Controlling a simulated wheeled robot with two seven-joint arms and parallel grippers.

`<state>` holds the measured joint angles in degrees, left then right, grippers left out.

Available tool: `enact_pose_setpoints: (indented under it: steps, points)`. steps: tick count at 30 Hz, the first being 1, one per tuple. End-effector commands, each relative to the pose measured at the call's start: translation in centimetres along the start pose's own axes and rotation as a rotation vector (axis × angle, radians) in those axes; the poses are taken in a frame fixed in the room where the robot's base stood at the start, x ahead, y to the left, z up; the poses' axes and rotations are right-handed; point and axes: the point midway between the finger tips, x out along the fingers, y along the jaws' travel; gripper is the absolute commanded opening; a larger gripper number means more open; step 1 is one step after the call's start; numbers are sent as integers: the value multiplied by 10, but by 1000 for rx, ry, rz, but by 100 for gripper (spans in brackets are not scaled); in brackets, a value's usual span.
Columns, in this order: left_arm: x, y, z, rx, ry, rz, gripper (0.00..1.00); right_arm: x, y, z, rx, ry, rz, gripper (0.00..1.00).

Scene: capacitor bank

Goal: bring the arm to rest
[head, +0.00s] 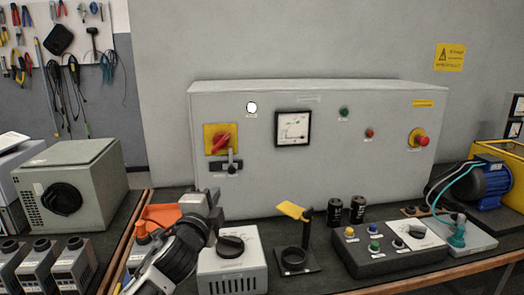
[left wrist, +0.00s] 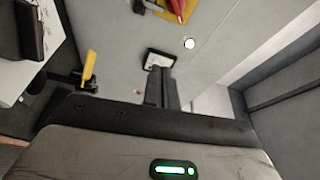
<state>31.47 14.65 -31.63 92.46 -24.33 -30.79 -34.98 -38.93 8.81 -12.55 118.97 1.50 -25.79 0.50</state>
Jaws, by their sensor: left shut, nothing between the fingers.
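My left gripper (head: 214,194) comes in from the lower left in the head view. It is shut and empty, in front of the lower left part of the grey cabinet (head: 350,150). Its closed fingers (left wrist: 161,88) show in the left wrist view, pointing toward the cabinet front. There the square meter (left wrist: 160,59), the white lamp (left wrist: 189,43) and the red switch (left wrist: 178,6) lie beyond the fingertips. I cannot tell the exact gap to the panel. My right gripper is not in view.
A small grey box with a black knob (head: 232,275) stands just right of my left arm. A stand with a yellow tag (head: 292,210) and black cylinders (head: 357,210) are farther right. An orange bin (head: 160,214) lies behind the arm. A control box (head: 380,262) stands at the right front.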

Motion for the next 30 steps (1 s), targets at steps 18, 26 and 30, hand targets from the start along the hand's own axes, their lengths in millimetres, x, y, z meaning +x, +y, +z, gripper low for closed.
enact_pose_setpoints:
  steps: [18,26,30]
  points:
    - [-125,165,-2,-630,-66,314,0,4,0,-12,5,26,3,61]
    - [-267,249,2,-1164,-289,508,0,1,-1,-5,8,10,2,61]
    - [-320,265,5,-1343,-401,549,0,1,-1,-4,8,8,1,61]
